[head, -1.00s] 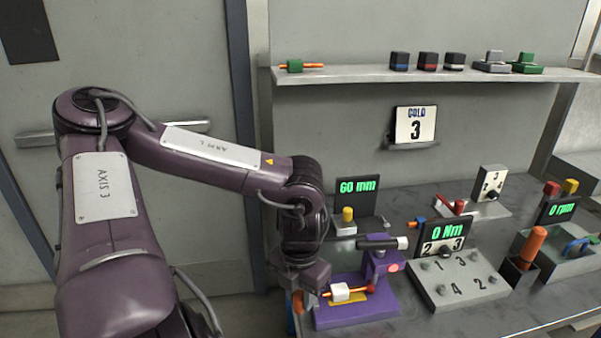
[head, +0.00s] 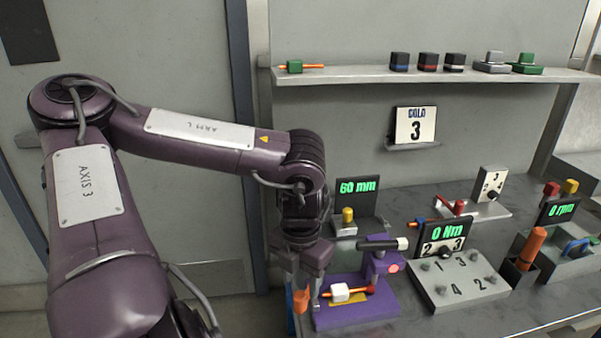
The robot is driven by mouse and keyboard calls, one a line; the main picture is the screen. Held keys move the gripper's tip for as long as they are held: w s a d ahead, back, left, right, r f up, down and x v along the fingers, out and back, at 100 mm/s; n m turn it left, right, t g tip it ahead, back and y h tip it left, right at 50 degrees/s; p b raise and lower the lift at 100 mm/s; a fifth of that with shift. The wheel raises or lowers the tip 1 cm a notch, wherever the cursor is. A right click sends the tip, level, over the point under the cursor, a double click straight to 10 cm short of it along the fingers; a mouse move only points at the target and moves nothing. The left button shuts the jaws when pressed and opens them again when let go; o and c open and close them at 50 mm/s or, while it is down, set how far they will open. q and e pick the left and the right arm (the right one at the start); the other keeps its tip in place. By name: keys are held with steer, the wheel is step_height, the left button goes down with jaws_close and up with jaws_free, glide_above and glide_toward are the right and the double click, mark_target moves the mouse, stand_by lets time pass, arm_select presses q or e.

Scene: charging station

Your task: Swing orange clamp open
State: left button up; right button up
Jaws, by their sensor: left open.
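A purple fixture (head: 358,314) stands at the near left end of the grey bench. A white block (head: 340,292) with an orange rod through it lies on the fixture. An orange piece (head: 301,301), which looks like the orange clamp, shows at the fixture's left edge; its upper part is hidden by my fingers. My left gripper (head: 303,284) points down at this left edge, open, with its fingers around or just in front of the orange piece; I cannot tell if they touch it. My right gripper is not in view.
A black-and-white cylinder (head: 384,244) sticks out from the fixture's purple post. Behind stands the 60 mm display (head: 357,188). To the right are the 0 Nm display (head: 440,232) and a grey numbered block (head: 458,283). A shelf (head: 430,76) with small parts hangs above.

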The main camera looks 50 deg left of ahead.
arm_select(q)
steer(key=shift+r, duration=1.5)
